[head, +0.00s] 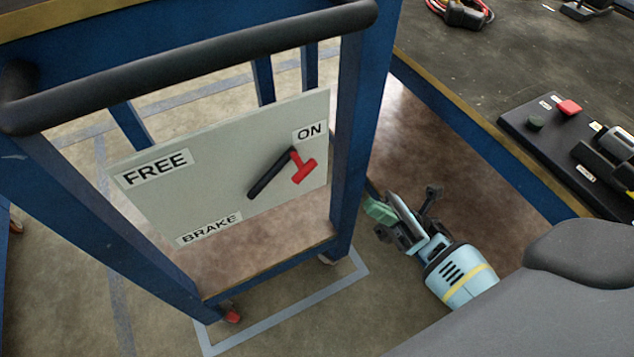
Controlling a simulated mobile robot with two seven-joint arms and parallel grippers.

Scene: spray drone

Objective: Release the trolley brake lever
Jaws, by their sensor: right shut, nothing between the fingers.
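The brake panel (200,195) is a pale plate on the blue trolley (348,150), marked FREE at left, ON at upper right and BRAKE below. The brake lever (270,174) is a black bar with a red T-shaped handle (303,168). Its red end is just below the ON label. My right gripper (385,212) is shut and empty. It is to the right of the trolley's right post in the picture, apart from the lever. My left gripper is not in view.
A black push bar (190,65) crosses above the panel. The blue right post stands between the panel and my right gripper. Taped lines mark the floor.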

